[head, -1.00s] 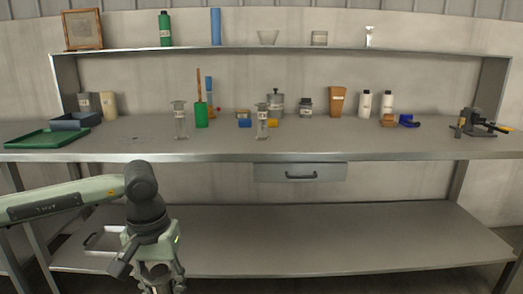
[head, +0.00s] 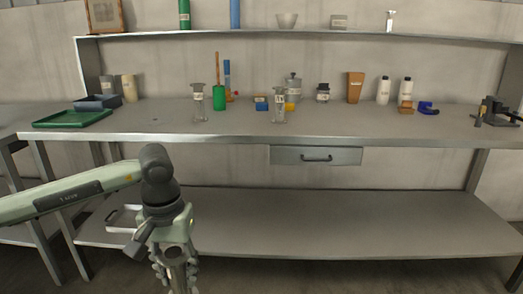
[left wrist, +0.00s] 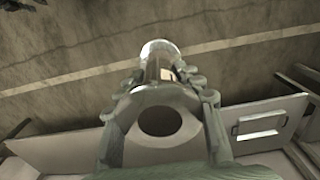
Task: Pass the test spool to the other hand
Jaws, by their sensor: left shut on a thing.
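My left gripper (head: 176,276) hangs fingers-down at the bottom of the head view, in front of the bench. In the left wrist view, its fingers (left wrist: 168,76) are shut on a shiny, pale cylindrical piece with a round rimmed end, which I take to be the test spool (left wrist: 158,50). Its lower part is hidden by the gripper. In the head view little of it can be made out between the fingers. Two similar clear, flanged pieces, one at left (head: 199,103) and one near the middle (head: 279,106), stand upright on the bench. My right gripper is not in view.
The grey bench (head: 230,134) has a drawer (head: 316,156) and a lower shelf (head: 320,222). A green tray (head: 73,118) lies at its left, a dark clamp device (head: 497,112) at its right. Bottles and tools stand along the back. The front strip is mostly clear.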

